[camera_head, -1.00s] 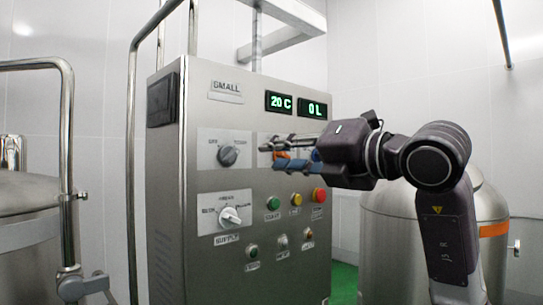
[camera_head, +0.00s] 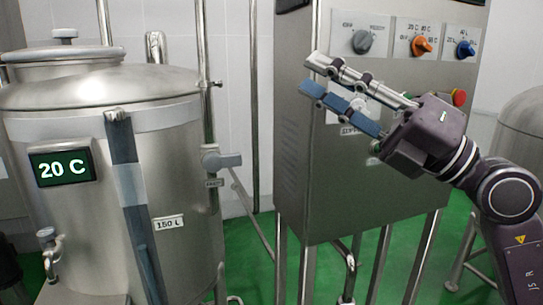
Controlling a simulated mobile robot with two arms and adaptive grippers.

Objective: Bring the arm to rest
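My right arm comes in from the right. Its gripper (camera_head: 307,74) points up and to the left in front of the steel control cabinet (camera_head: 315,190). One silver finger and one blue finger stand apart with nothing between them. The fingers overlap the lower switch area in the picture and partly hide a white knob and its label. I cannot tell the gap between the fingers and the panel. My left gripper is not in view.
A grey knob (camera_head: 362,42), an orange knob (camera_head: 421,46) and a blue knob (camera_head: 464,49) line the panel, above a red button (camera_head: 459,97). A steel tank (camera_head: 185,150) with a 20 C display (camera_head: 62,168) stands left. Green floor (camera_head: 255,240) shows between.

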